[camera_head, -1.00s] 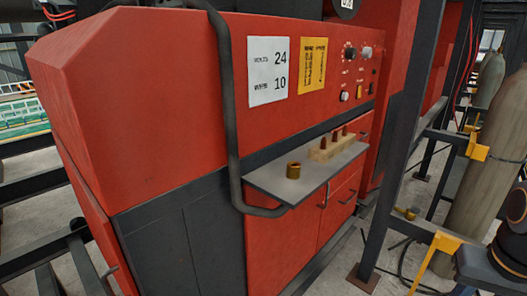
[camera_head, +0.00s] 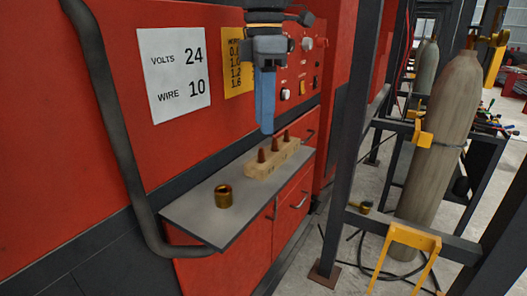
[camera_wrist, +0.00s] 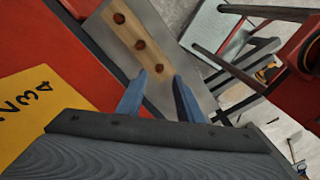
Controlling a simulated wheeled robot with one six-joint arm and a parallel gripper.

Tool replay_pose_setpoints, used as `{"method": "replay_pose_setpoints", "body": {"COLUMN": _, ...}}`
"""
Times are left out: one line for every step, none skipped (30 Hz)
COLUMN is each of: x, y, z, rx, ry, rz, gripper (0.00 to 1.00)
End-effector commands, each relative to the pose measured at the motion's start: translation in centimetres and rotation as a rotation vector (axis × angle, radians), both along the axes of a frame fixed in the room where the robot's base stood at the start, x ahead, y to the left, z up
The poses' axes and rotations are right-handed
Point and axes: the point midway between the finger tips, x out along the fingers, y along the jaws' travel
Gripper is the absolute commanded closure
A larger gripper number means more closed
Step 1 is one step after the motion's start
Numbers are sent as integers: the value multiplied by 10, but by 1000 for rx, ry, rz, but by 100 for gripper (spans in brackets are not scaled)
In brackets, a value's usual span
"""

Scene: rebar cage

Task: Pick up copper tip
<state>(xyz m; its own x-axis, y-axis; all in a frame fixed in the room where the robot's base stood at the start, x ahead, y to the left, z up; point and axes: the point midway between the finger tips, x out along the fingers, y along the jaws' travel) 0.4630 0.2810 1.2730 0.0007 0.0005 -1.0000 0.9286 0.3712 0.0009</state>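Three copper tips stand upright in a wooden block (camera_head: 258,173) on the grey shelf (camera_head: 198,213). In the head view they are the left tip (camera_head: 262,156), middle tip (camera_head: 275,144) and right tip (camera_head: 286,136). My gripper (camera_head: 267,130) points down above the block, apart from the tips. In the wrist view my gripper (camera_wrist: 160,75) is open and empty, its two blue fingers spread. There the block (camera_wrist: 128,32) runs diagonally, and the nearest tip (camera_wrist: 161,69) appears between the fingertips, lower than them; the middle tip (camera_wrist: 140,44) and far tip (camera_wrist: 119,18) lie beyond.
A brass ring (camera_head: 223,196) stands on the shelf, left of the block. The red welding machine (camera_head: 150,140) rises behind the shelf. A dark bent pipe (camera_head: 105,130) runs beside the shelf's left end. A dark post (camera_head: 352,150) and a gas cylinder (camera_head: 438,135) stand to the right.

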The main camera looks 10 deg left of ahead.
Motion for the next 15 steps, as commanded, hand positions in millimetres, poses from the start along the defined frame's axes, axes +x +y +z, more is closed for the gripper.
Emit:
{"method": "replay_pose_setpoints", "body": {"x": -2, "y": 2, "z": -1, "rx": -2, "ry": 2, "rz": 15, "gripper": 67}}
{"method": "replay_pose_setpoints", "body": {"x": -2, "y": 3, "z": -3, "rx": -2, "ry": 3, "rz": 19, "gripper": 67}}
{"method": "replay_pose_setpoints", "body": {"x": -2, "y": 3, "z": -7, "rx": -2, "ry": 3, "rz": 21, "gripper": 67}}
{"method": "replay_pose_setpoints", "body": {"x": -2, "y": 3, "z": -11, "rx": -2, "ry": 3, "rz": 20, "gripper": 67}}
{"method": "replay_pose_setpoints", "body": {"x": -2, "y": 2, "z": -14, "rx": -2, "ry": 3, "rz": 19, "gripper": 67}}
{"method": "replay_pose_setpoints", "body": {"x": -2, "y": 2, "z": -18, "rx": -2, "ry": 3, "rz": 18, "gripper": 67}}
{"method": "replay_pose_setpoints", "body": {"x": -2, "y": 3, "z": -21, "rx": -2, "ry": 3, "rz": 18, "gripper": 67}}
{"method": "replay_pose_setpoints", "body": {"x": -2, "y": 3, "z": -23, "rx": -2, "ry": 3, "rz": 18, "gripper": 67}}
{"method": "replay_pose_setpoints", "body": {"x": -2, "y": 3, "z": -27, "rx": -2, "ry": 3, "rz": 17, "gripper": 67}}
{"method": "replay_pose_setpoints", "body": {"x": -2, "y": 3, "z": -31, "rx": -3, "ry": 5, "rz": 17, "gripper": 67}}
{"method": "replay_pose_setpoints", "body": {"x": -3, "y": 4, "z": -35, "rx": -3, "ry": 5, "rz": 16, "gripper": 67}}
{"method": "replay_pose_setpoints", "body": {"x": -3, "y": 4, "z": -40, "rx": -3, "ry": 5, "rz": 15, "gripper": 67}}
{"method": "replay_pose_setpoints", "body": {"x": -3, "y": 5, "z": -44, "rx": -3, "ry": 5, "rz": 14, "gripper": 67}}
{"method": "replay_pose_setpoints", "body": {"x": -3, "y": 5, "z": -49, "rx": -3, "ry": 5, "rz": 14, "gripper": 67}}
{"method": "replay_pose_setpoints", "body": {"x": -2, "y": 6, "z": -55, "rx": -3, "ry": 4, "rz": 14, "gripper": 67}}
